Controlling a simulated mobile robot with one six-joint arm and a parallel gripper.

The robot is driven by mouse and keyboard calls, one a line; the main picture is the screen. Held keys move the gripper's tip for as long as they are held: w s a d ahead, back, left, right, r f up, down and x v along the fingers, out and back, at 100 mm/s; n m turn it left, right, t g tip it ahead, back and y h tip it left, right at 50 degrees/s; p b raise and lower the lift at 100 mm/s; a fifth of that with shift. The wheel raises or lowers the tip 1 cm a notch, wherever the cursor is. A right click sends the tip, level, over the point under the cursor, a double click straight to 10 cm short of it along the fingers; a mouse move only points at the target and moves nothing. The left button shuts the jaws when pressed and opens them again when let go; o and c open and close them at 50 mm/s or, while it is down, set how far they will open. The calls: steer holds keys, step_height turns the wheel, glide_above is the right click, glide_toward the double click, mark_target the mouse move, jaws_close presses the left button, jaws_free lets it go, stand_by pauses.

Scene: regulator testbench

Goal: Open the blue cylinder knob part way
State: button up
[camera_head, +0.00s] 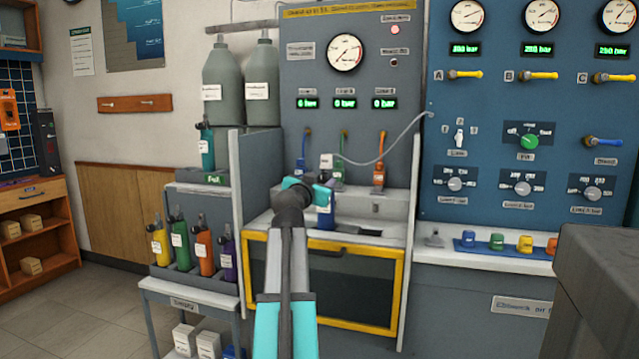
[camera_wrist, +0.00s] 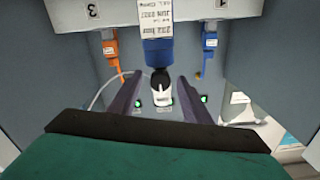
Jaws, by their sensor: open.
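The blue cylinder (camera_head: 327,219) stands in the filling bay, partly hidden by my arm in the head view. In the wrist view, which looks upside down, the blue cylinder (camera_wrist: 158,52) carries a white label and a black valve neck (camera_wrist: 160,76). A pale knob-like fitting (camera_wrist: 157,98) is at the valve. My gripper (camera_wrist: 159,78) is open, with one dark finger on each side of the valve and visible gaps to both. In the head view my gripper (camera_head: 318,193) is at the cylinder's top; its fingers are hard to make out there.
Orange (camera_head: 380,172) and blue (camera_head: 302,150) hose connectors hang near the cylinder. Bay side walls and a yellow-framed door (camera_head: 325,282) bound the space. A rack of several cylinders (camera_head: 180,245) stands left; a blue gauge panel (camera_head: 530,120) is right.

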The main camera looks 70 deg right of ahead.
steer(key=c, duration=0.9)
steer(key=shift+a, duration=0.4)
steer(key=shift+c, duration=0.7)
steer(key=shift+d, duration=0.35)
steer(key=shift+n, duration=0.3)
steer(key=n+p, duration=0.3)
steer(key=shift+r+n, duration=0.15)
steer(key=shift+n, duration=0.15)
steer(key=shift+n+p, duration=1.35)
steer(key=shift+n, duration=0.55)
